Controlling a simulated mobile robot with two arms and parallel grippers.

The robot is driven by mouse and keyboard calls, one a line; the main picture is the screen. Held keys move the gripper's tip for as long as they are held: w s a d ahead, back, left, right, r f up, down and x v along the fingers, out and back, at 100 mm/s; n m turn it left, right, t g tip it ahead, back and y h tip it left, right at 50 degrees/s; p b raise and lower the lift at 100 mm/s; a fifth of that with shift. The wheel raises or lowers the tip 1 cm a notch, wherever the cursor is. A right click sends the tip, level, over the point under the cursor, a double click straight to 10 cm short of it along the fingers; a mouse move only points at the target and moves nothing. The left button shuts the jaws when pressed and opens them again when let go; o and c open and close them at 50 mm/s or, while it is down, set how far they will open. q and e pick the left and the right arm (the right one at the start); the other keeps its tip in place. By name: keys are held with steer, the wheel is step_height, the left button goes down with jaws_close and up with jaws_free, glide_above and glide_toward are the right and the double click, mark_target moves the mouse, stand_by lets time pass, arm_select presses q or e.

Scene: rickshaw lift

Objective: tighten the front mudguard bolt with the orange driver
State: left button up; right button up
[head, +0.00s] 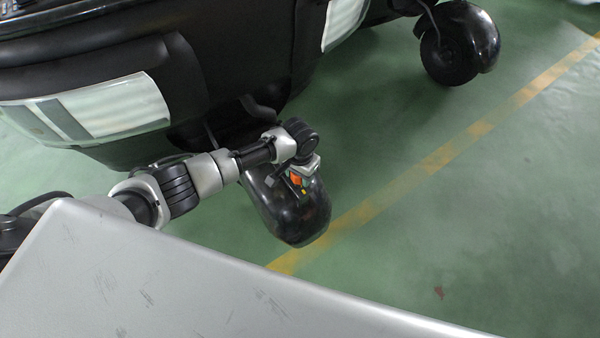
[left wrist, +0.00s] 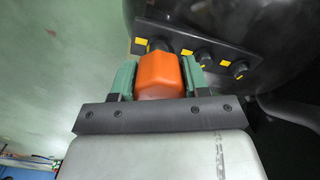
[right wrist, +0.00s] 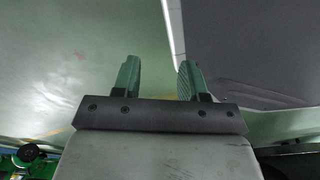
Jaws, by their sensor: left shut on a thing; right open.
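My left gripper (head: 302,172) is shut on the orange driver (left wrist: 160,78), whose handle fills the space between the green fingers in the left wrist view. It is at the near black mudguard (head: 290,218). The driver's front end lies at the leftmost of a row of black bolts on the dark surface; whether it is seated on that bolt is hidden. Two more bolts, the middle one (left wrist: 203,58) and the right one (left wrist: 239,69), show to its right, with yellow marks beside them. My right gripper (right wrist: 160,72) is open and empty in the right wrist view.
The dark rickshaw body (head: 150,60) hangs above the left arm. Another black wheel and mudguard (head: 460,45) stand at the far right. A grey surface (head: 180,285) fills the near foreground. Green floor with a yellow line (head: 440,158) is clear to the right.

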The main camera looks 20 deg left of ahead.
arm_select(q)
steer(key=shift+s+a+r, duration=0.1)
steer(key=shift+a+r, duration=0.05)
steer(key=shift+a, duration=0.35)
steer(key=shift+d+r+p, duration=0.3)
steer(key=shift+r+p, duration=0.05)
steer(key=shift+p, duration=0.15)
steer(key=shift+r+p, duration=1.3)
steer(key=shift+p, duration=0.15)
steer(key=shift+r+p, duration=1.05)
steer(key=shift+p, duration=0.15)
arm_select(e)
steer(key=s+d+r, duration=0.1)
steer(key=s+r, duration=0.2)
steer(key=s, duration=0.3)
steer(key=shift+s+d, duration=0.15)
steer(key=shift+s, duration=0.2)
steer(key=shift+f, duration=0.1)
